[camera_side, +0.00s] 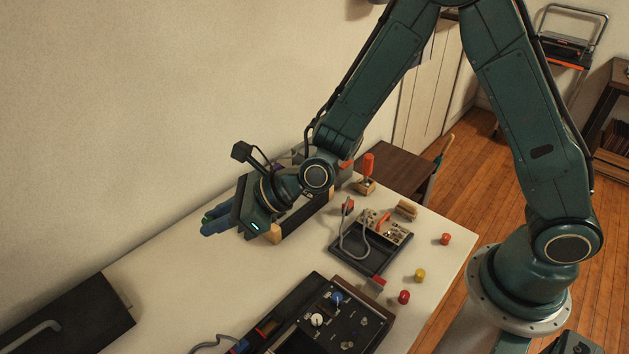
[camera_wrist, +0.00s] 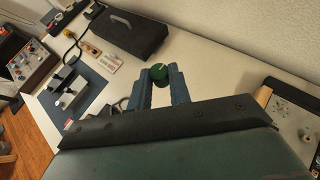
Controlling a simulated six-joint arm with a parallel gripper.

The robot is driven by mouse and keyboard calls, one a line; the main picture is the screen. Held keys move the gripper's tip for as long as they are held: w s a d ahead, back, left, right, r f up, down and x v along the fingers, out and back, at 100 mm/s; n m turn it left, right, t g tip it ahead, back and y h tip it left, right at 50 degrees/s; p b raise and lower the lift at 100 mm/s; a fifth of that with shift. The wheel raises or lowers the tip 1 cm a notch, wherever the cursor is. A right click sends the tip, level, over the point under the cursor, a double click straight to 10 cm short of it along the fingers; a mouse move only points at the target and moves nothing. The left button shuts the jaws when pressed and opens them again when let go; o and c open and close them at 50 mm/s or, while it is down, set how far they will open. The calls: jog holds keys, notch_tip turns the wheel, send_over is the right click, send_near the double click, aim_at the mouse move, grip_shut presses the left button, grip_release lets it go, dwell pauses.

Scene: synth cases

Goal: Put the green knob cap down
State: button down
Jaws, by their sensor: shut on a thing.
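The green knob cap (camera_wrist: 159,73) is held between the two blue fingers of my gripper (camera_wrist: 160,77) in the wrist view. In the side view my gripper (camera_side: 217,221) is above the left part of the white table (camera_side: 160,275), near the wall. There the cap is mostly hidden by the fingers. In the wrist view the cap appears over bare table, but I cannot tell how high above it.
A black panel (camera_side: 315,325) with knobs lies at the front, and a dark tray with a knobbed module (camera_side: 385,228) behind it. Red (camera_side: 404,297), yellow (camera_side: 420,275) and orange (camera_side: 445,239) caps stand at the right. A black case (camera_side: 65,315) lies front left.

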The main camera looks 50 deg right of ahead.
jog(key=f, duration=0.5)
jog(key=a+f, duration=0.1)
jog(key=f, duration=0.5)
jog(key=s+a+f, duration=0.1)
jog(key=f, duration=0.4)
jog(key=shift+a+f, duration=0.15)
jog(key=shift+f, duration=0.2)
jog(key=shift+f+n, duration=0.1)
jog(key=shift+n, duration=0.2)
jog(key=shift+f, duration=1.85)
jog(key=shift+f, duration=0.1)
jog(key=c, duration=1.3)
grip_release()
jog(key=shift+w+v, duration=0.2)
jog(key=shift+v, duration=5.8)
